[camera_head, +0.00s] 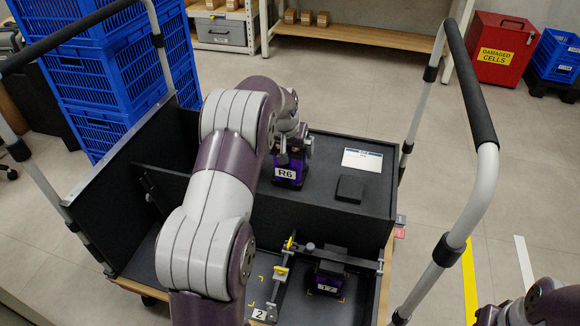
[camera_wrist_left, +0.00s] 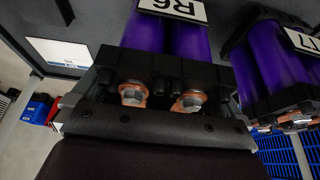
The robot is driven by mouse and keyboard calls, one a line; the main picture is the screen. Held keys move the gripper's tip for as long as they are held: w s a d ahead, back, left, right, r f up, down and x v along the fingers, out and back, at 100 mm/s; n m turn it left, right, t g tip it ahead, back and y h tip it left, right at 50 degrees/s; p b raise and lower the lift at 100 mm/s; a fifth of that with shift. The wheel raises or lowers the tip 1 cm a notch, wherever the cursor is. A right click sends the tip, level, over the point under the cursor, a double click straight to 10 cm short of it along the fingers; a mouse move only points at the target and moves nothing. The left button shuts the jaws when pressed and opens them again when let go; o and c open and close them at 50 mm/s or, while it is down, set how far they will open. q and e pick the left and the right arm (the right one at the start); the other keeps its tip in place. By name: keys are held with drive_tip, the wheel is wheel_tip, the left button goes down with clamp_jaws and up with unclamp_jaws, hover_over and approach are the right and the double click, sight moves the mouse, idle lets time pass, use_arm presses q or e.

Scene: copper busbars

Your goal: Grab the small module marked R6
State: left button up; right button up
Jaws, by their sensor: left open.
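The module marked R6 (camera_head: 287,172) is purple with a black top and a white label. It stands upright on the dark top of the cart. In the wrist view, R6 (camera_wrist_left: 168,38) appears upside down, with two copper terminals at its black end. My left gripper (camera_head: 291,146) is open, at the top of R6 in the head view. A dark part of it fills the bottom of the wrist view, close to the terminals. I cannot tell whether it touches R6. My right gripper is out of view; only part of that arm shows at bottom right.
A second purple module (camera_wrist_left: 275,68) stands beside R6 in the wrist view, its label cut off. Another module (camera_head: 328,280) sits in a lower fixture with a clamp bar (camera_head: 335,258). A black block (camera_head: 350,189) and a white sheet (camera_head: 362,160) lie right of R6.

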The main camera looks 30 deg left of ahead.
use_arm(q)
drive_tip(key=shift+f, duration=0.1)
drive_tip(key=c, duration=1.5)
drive_tip(key=shift+w, duration=0.15)
drive_tip(key=shift+c, duration=0.8)
drive_tip(key=shift+r, duration=0.25)
